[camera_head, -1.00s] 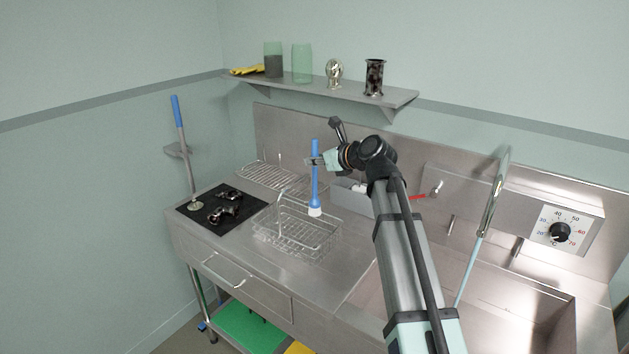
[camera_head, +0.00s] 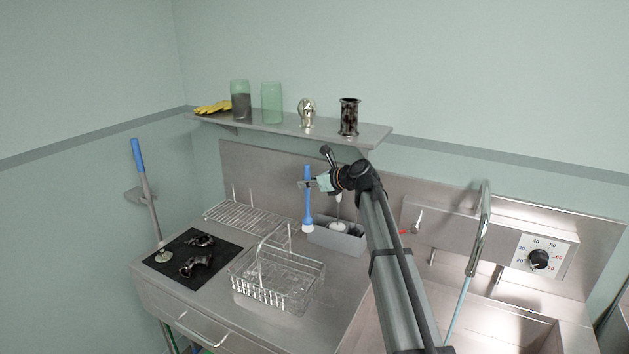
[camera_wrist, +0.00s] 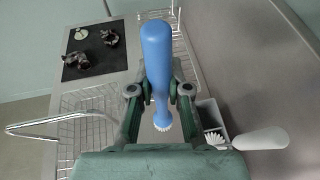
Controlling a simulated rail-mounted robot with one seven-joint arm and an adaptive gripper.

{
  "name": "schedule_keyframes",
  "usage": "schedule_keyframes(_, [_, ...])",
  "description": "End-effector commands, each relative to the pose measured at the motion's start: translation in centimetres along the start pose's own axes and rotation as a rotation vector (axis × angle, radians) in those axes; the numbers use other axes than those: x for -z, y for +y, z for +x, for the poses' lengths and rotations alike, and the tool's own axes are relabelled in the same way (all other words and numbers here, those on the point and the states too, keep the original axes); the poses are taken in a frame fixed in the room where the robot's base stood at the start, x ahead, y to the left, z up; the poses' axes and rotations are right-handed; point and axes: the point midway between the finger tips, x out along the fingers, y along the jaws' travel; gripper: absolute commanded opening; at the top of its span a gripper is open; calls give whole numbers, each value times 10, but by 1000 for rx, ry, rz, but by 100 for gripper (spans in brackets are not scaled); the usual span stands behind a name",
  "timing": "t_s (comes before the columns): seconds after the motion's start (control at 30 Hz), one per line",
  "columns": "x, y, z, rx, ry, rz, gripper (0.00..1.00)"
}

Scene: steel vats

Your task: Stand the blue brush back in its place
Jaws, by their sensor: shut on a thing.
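The blue brush (camera_head: 307,197) hangs upright in my gripper (camera_head: 308,184), with its white bristle head pointing down. In the wrist view the blue brush (camera_wrist: 157,70) stands between the two fingers of my gripper (camera_wrist: 160,92), which are shut on its handle. A grey box (camera_head: 335,238) stands on the counter against the back panel and holds a white-handled brush (camera_head: 338,212). The blue brush's head is close to the left end of this box in the head view. In the wrist view the grey box (camera_wrist: 208,116) is partly hidden by my right finger.
A wire basket (camera_head: 275,278) with a tall handle stands in front of the box. A wire rack (camera_head: 247,218) lies behind it, and a black mat (camera_head: 192,257) with dark metal parts is at the left. A shelf (camera_head: 290,128) with jars hangs above. A sink lies to the right.

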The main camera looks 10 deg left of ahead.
Motion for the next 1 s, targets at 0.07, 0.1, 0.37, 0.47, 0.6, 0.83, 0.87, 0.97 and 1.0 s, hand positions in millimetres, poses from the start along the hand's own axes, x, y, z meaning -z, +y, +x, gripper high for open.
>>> schedule_keyframes(0.07, [0, 0, 1, -2, -1, -1, 0])
schedule_keyframes(0.1, [0, 0, 1, -2, -1, -1, 0])
schedule_keyframes(0.37, [0, 0, 1, -1, -1, -1, 0])
schedule_keyframes(0.47, [-1, 0, 0, -1, -1, 0, 0])
schedule_keyframes(0.6, [-3, 0, -1, -1, 0, 0, 0])
schedule_keyframes(0.83, [-3, -21, 4, -1, 0, -1, 0])
schedule_keyframes(0.87, [-3, -24, 5, -1, 0, -1, 0])
schedule_keyframes(0.97, [-4, -35, 7, -1, 0, 1, 0])
schedule_keyframes(1.0, [-4, -40, 7, -1, 0, 1, 0])
